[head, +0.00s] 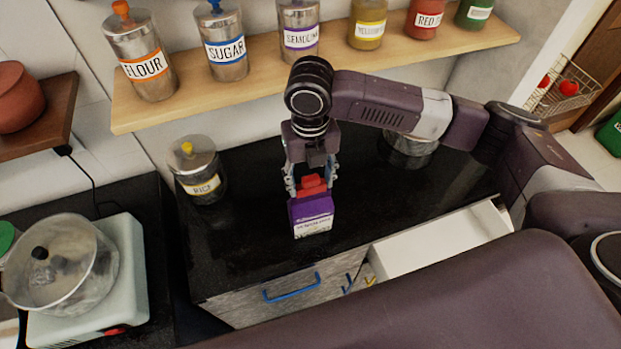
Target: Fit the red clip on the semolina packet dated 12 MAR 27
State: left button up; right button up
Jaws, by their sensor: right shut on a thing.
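A purple packet (312,207) with a white lower part stands on the black counter near its front edge. Its print is too small to read, so I cannot confirm the date. My right gripper (312,186) points down over the packet and is shut on the red clip (313,182). The clip is at the packet's top edge. I cannot tell whether it grips the packet or only sits against it, as the fingers partly cover it. My left gripper is not in view.
A rice canister (197,172) stands left on the counter (245,235). An open white drawer (440,243) juts out at front right. A shelf (245,88) with several labelled canisters runs behind. A glass pot (62,262) sits on a hob at left.

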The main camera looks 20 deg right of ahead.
aim_at(311, 192)
jog(key=shift+f, duration=1.2)
dwell(0.8)
jog(key=shift+o, duration=0.6)
jog(key=shift+s+f, duration=0.35)
jog(key=shift+f, duration=0.2)
jog(key=shift+s+f, duration=0.15)
jog(key=shift+f, duration=0.2)
jog(key=shift+c, duration=0.8)
jog(key=shift+o, duration=1.3)
jog(key=shift+w+f, duration=0.2)
jog(key=shift+w, duration=0.05)
jog(key=o, duration=1.4)
jog(key=shift+w+r, duration=0.1)
jog(key=shift+w, duration=0.05)
jog(key=shift+r, duration=0.1)
